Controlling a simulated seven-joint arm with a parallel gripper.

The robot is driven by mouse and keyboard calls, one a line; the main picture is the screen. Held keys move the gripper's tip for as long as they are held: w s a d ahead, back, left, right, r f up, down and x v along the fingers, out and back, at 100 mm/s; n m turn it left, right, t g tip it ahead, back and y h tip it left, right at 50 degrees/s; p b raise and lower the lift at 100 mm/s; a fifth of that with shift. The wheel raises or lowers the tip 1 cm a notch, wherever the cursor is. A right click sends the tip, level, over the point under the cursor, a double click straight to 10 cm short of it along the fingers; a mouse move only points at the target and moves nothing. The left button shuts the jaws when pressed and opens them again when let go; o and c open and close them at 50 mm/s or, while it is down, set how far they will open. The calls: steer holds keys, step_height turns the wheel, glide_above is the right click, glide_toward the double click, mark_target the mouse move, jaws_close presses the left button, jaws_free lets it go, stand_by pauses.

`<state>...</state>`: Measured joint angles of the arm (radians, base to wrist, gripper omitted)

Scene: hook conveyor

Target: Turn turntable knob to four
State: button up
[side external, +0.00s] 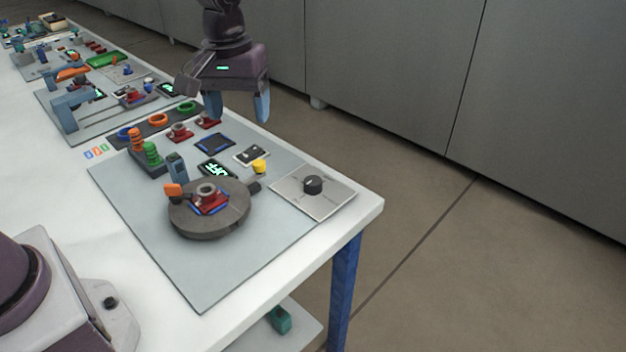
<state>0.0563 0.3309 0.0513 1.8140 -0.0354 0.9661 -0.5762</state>
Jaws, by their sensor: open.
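The black knob (313,185) sits on a light grey square panel (330,203) near the right corner of the table. Its markings are too small to read. The dark grey round turntable (190,222) stands left of the panel, with a red and blue piece (210,201) on top. A small display (215,170) behind the turntable seems to read "OFF". My gripper (239,108) is open and empty, with blue fingertips pointing down. It is in the air above the back part of the board, behind and left of the knob and apart from it.
Orange and green stacked pegs (152,153) and a grey-blue post (177,168) stand left of the display. The front of the grey board (205,275) is bare.

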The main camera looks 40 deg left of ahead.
steer(key=w+f+n+g, duration=0.1)
steer(key=w+f+n, duration=0.9)
steer(key=w+f, duration=0.1)
steer(key=n, duration=1)
glide_above(313, 180)
steer(key=shift+t, duration=0.3)
step_height(313, 180, down, 13)
steer(key=c, duration=0.9)
